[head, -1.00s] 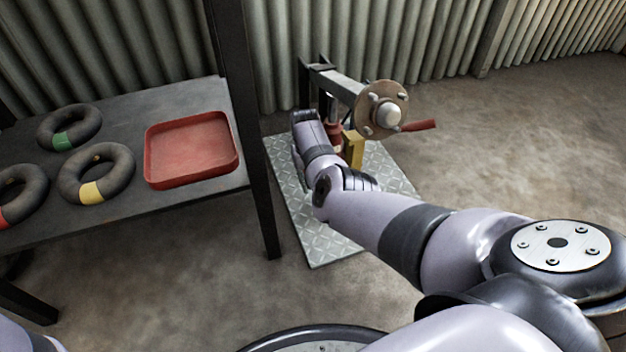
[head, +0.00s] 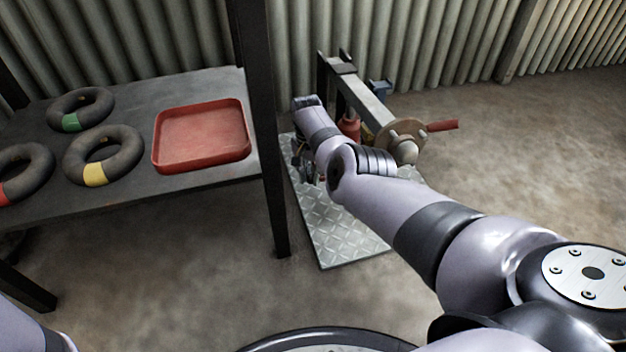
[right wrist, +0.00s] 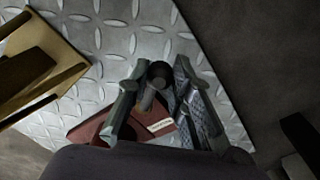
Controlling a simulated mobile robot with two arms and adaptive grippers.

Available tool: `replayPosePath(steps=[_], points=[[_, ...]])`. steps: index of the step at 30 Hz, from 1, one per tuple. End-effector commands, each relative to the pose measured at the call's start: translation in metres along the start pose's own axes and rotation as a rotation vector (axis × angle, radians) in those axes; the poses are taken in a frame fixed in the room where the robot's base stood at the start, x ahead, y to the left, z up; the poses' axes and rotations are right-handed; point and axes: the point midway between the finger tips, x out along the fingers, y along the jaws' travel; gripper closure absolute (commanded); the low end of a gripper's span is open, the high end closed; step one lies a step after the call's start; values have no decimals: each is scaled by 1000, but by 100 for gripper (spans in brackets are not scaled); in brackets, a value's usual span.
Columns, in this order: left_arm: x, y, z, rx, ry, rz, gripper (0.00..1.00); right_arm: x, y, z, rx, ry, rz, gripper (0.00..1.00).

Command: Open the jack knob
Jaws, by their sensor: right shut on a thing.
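The red jack (head: 350,127) stands on the tread plate, partly hidden behind my right arm in the head view. Its dark red base (right wrist: 85,128) shows low in the right wrist view. The jack knob (right wrist: 158,76), a small dark cylinder, sits between the fingertips of my right gripper (right wrist: 155,92), which is shut on it. In the head view my right gripper (head: 308,172) points down beside the jack, mostly hidden by its own wrist. My left gripper is out of view.
A beam (head: 355,98) with a round hub (head: 402,142) and red handle (head: 443,126) is close to my right forearm. A yellow stand (right wrist: 35,60) is near the gripper. The bench (head: 215,185) at left holds a red tray (head: 200,168) and several rings.

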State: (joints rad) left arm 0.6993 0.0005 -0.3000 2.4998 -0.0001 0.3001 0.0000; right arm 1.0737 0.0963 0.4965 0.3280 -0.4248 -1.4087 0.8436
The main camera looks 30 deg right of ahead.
Motion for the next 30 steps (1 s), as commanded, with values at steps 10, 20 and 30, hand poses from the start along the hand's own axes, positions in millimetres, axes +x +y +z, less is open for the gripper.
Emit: replayPosePath(steps=[10, 20, 30], points=[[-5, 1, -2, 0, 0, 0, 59, 0, -3, 0, 47, -2, 0, 100], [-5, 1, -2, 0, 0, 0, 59, 0, -3, 0, 47, -2, 0, 78], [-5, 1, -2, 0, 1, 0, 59, 0, -3, 0, 46, -2, 0, 59]])
